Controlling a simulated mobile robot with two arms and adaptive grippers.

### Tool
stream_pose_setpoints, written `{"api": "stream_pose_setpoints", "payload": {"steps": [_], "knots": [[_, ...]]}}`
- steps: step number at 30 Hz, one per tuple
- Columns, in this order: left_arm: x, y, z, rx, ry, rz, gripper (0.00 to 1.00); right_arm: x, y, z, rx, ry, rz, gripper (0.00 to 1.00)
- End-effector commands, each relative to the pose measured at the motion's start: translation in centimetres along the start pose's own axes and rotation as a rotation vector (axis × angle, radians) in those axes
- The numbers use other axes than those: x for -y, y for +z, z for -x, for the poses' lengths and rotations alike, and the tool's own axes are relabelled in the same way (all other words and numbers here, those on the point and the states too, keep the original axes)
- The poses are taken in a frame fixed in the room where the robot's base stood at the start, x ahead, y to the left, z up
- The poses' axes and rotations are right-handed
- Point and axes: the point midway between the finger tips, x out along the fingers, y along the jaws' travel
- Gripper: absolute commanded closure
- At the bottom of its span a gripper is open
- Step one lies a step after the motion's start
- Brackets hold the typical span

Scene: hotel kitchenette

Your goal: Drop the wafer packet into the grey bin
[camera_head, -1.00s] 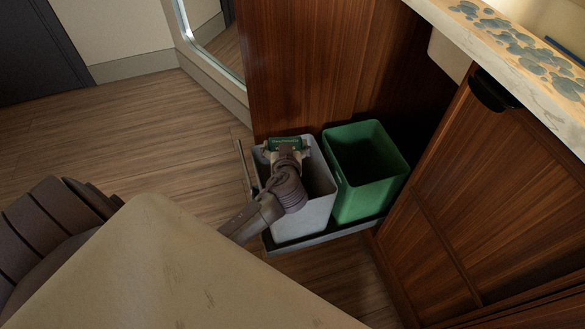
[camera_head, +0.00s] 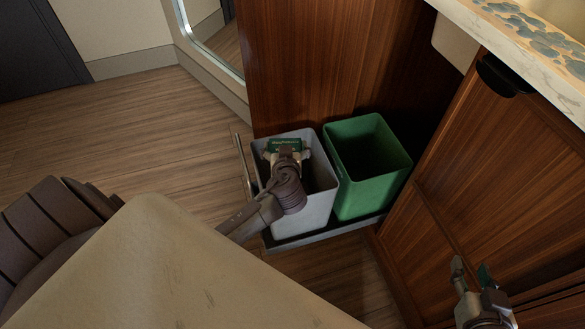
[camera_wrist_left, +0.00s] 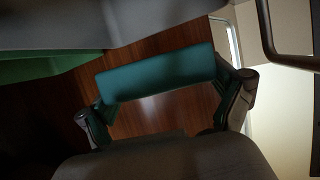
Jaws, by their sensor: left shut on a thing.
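My left gripper (camera_head: 286,155) is shut on the packet, and my wrist hides part of the bin's opening. In the left wrist view the packet (camera_wrist_left: 160,72) is a teal bar spanning the two fingers. My right gripper (camera_head: 472,272) is open and empty at the lower right, in front of the wooden cabinet.
A green bin (camera_head: 370,195) stands right beside the grey one, on the same pull-out base. A metal handle bar (camera_head: 243,168) stands at its left. Wooden cabinet doors (camera_head: 500,190) and a pale countertop (camera_head: 530,60) are at the right. The wood floor at left is clear.

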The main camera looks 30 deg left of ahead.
Motion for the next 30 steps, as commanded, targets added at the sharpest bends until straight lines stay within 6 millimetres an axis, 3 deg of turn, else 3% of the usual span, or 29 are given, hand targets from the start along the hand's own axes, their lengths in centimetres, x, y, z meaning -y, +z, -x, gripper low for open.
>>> {"api": "stream_pose_setpoints", "payload": {"steps": [13,14,15,26,30], "knots": [[0.0,0.2,-0.1,-0.001,0.000,0.000,0.45,0.1,-0.9,-0.1,-0.049,-0.003,0.000,0.60],[0.0,0.2,-0.1,-0.001,0.000,0.000,0.05,0.1,-0.9,-0.1,-0.049,-0.003,0.000,0.60],[0.0,0.2,-0.1,-0.001,0.000,0.000,0.00,0.1,-0.9,-0.1,-0.049,-0.003,0.000,0.60],[0.0,0.2,0.1,0.001,0.001,0.000,0.00,0.1,-0.9,-0.1,-0.048,-0.002,0.000,0.60],[-0.1,0.4,1.6,0.002,0.002,0.001,0.00,0.1,-0.9,-0.1,-0.048,-0.002,0.000,0.60]]}}
